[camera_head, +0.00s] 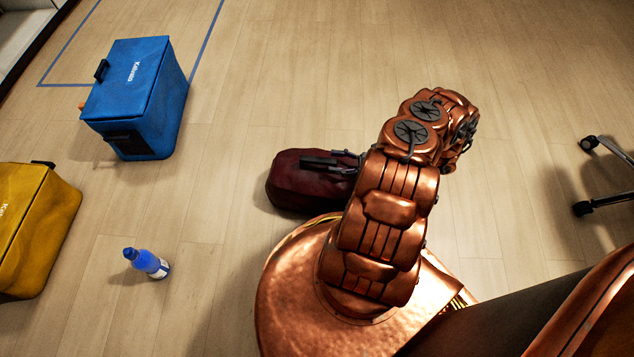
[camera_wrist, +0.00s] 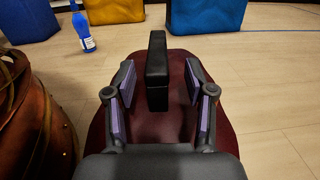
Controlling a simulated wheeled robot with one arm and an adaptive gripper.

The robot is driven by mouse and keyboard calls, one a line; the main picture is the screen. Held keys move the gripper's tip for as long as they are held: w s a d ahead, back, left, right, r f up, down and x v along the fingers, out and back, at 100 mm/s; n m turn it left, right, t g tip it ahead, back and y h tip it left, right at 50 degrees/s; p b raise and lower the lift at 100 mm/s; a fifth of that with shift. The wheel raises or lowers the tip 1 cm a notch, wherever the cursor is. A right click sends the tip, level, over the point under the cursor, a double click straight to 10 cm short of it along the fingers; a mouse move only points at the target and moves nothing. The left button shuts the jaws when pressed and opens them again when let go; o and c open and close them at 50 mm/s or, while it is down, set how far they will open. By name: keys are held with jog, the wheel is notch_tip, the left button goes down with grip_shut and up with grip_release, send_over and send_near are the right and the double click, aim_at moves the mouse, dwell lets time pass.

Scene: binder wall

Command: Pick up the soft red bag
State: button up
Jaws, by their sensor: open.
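The soft red bag (camera_head: 292,183) is dark red and sits on the floor beside my copper base in the head view. My arm partly hides its right side. In the wrist view the bag (camera_wrist: 178,68) fills the lower middle, with a black upright handle (camera_wrist: 157,70) on top. My gripper (camera_wrist: 160,82) is open, with one finger on each side of the handle and a visible gap on both sides. In the head view my dark gripper (camera_head: 335,163) is over the bag's top.
A blue box-shaped bag (camera_head: 143,95) stands at the upper left, a yellow one (camera_head: 40,225) at the left edge. A blue bottle (camera_head: 147,263) stands on the floor left of my base. Dark chair legs (camera_head: 605,203) are at the right.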

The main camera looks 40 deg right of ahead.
aim_at(318, 158)
jog(key=shift+b+x, duration=1.2)
jog(key=shift+x, duration=1.9)
jog(key=shift+s+r, duration=0.1)
jog(key=shift+r, duration=0.05)
jog(key=shift+c, duration=0.3)
grip_shut()
